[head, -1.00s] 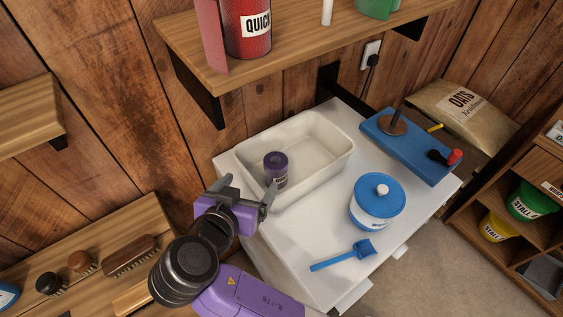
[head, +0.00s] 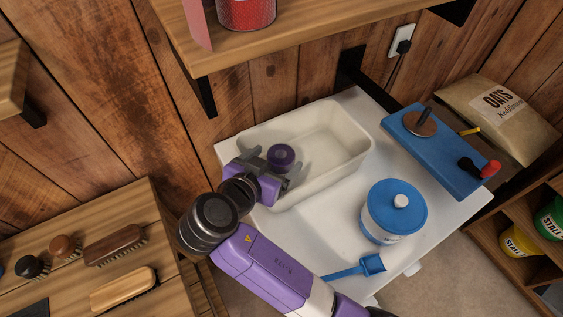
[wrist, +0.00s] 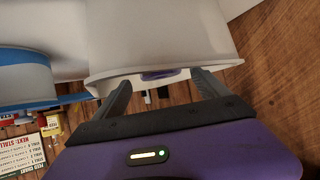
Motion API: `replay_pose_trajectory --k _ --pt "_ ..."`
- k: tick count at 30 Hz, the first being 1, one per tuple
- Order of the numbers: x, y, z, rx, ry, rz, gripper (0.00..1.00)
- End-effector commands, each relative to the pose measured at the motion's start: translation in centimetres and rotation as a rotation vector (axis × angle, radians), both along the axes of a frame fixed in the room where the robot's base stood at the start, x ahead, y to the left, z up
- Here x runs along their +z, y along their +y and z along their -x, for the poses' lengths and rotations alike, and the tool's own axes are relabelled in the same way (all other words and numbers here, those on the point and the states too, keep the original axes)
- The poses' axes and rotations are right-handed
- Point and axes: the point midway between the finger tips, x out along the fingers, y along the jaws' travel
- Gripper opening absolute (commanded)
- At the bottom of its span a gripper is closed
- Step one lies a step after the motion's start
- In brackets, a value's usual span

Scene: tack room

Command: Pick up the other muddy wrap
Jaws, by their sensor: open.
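A purple rolled wrap (head: 281,157) stands at the left end of the white tub (head: 345,164). It is the only wrap I can make out, and I cannot tell whether it is muddy. My gripper (head: 277,173) is open at the tub's left end, close to the wrap, with its fingers pointing toward it. The head view does not settle whether the fingers reach around the wrap. In the wrist view, the open fingers (wrist: 162,90) flank a small purple piece of the wrap (wrist: 164,74), mostly hidden by the tub wall (wrist: 160,40).
A blue-lidded container (head: 393,212) and a blue scoop (head: 357,268) are right of the tub. A blue board (head: 435,145) lies behind. A wooden shelf (head: 290,48) overhangs the back. Brushes (head: 114,246) lie on the wooden bench at left.

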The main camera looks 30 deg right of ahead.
Motion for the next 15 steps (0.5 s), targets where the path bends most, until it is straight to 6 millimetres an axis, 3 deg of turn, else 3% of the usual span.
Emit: replay_pose_trajectory --k 7,15 --pt "-1.6 -2.5 -1.8 -0.002 0.002 0.001 0.84" --pt "-2.0 -2.9 -2.1 0.0 0.001 0.001 0.84"
